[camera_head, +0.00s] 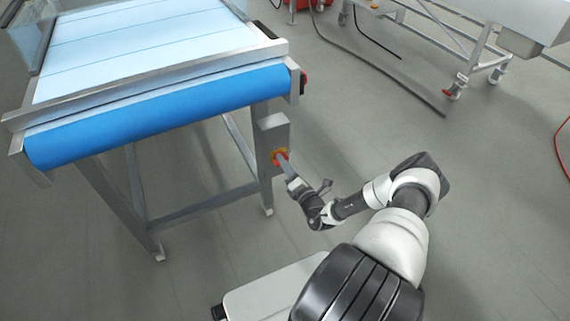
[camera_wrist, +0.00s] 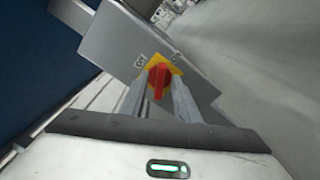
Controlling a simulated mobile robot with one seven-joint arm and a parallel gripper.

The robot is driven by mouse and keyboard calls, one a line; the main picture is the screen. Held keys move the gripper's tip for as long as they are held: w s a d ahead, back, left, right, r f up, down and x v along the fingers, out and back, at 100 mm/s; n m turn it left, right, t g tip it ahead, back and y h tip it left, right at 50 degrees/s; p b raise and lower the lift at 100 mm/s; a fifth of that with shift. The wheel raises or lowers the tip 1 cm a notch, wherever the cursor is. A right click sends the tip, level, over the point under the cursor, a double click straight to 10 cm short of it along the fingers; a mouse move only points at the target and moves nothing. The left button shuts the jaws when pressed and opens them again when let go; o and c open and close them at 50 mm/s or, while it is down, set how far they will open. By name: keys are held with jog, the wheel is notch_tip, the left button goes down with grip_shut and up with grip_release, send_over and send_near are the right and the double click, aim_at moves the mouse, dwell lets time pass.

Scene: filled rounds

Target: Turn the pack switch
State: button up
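The pack switch is a red rotary knob (camera_wrist: 158,78) on a yellow plate (camera_wrist: 177,69) on a grey box (camera_wrist: 122,42). Markings show to either side of the knob. In the head view the grey switch box (camera_head: 273,130) sits on the conveyor's right front leg, with the red knob (camera_head: 280,157) low on it. My gripper (camera_head: 283,159) reaches the knob from the right. In the wrist view the two fingers of my gripper (camera_wrist: 160,84) lie on either side of the knob. I cannot tell whether they press on it.
The conveyor (camera_head: 150,75) with a blue front roller stands at the left, above the switch. Another red button (camera_head: 303,82) is on its corner. A metal table (camera_head: 470,40) on castors stands at the back right, with cables on the floor.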

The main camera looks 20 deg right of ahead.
jog(key=shift+s, duration=0.1)
jog(key=s+p, duration=0.3)
jog(key=s, duration=1.4)
jog(key=shift+s+d+p, duration=0.15)
jog(key=shift+d+p, duration=0.15)
